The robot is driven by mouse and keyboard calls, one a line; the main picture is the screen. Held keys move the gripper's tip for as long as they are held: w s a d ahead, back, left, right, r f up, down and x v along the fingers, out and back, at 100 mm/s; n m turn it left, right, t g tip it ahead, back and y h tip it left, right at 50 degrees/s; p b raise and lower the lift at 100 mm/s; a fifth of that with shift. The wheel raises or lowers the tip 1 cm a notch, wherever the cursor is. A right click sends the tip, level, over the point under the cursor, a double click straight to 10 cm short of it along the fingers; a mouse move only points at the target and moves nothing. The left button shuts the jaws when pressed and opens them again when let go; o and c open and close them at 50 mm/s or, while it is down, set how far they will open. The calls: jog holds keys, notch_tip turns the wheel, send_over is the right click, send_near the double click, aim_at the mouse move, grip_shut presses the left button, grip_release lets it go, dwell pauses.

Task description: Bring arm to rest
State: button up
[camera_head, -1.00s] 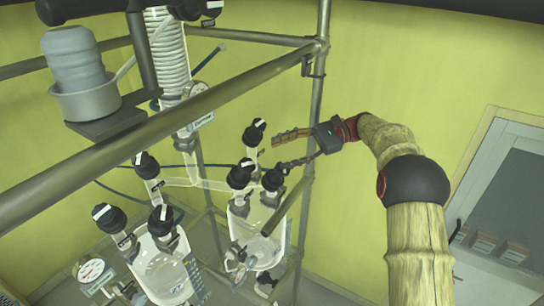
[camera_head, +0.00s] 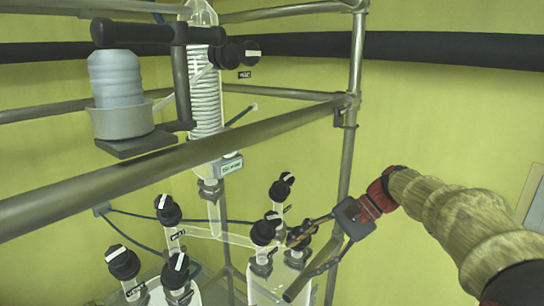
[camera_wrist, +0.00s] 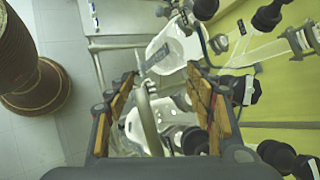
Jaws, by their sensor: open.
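My gripper (camera_head: 296,268) is at the right of the head view, with its wood-toned fingers pointing left and down. It is open, and nothing shows held between the fingers. In the wrist view my gripper (camera_wrist: 172,100) has its two fingers wide apart, with glassware and a metal pole behind the gap. In the head view the upper finger overlaps the black-capped valves (camera_head: 264,231) of the right glass reactor (camera_head: 268,290). I cannot tell whether it touches them.
A metal frame has a slanting rail (camera_head: 230,145) across the view and an upright post (camera_head: 352,110) close behind my gripper. A coiled glass condenser (camera_head: 206,105) hangs at the upper middle. More black-capped valves (camera_head: 123,263) stand at lower left. Open wall space lies right of the post.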

jog(key=s+d+f+n+t+h+b, duration=0.2)
jog(key=s+d+f+n+h+b, duration=0.1)
jog(key=s+f, duration=0.3)
jog(key=s+d+f+n+t+h+b, duration=0.2)
jog(key=s+f+b, duration=0.3)
jog(key=s, duration=0.5)
jog(key=s+d+f+n+t+h+b, duration=0.2)
jog(key=s+d+f+n+h+b, duration=0.1)
jog(key=s+f, duration=0.6)
jog(key=shift+d+f+n+h+b, duration=0.15)
jog(key=shift+d+n+h+b, duration=0.25)
jog(key=shift+d+h, duration=0.55)
jog(key=shift+d, duration=0.1)
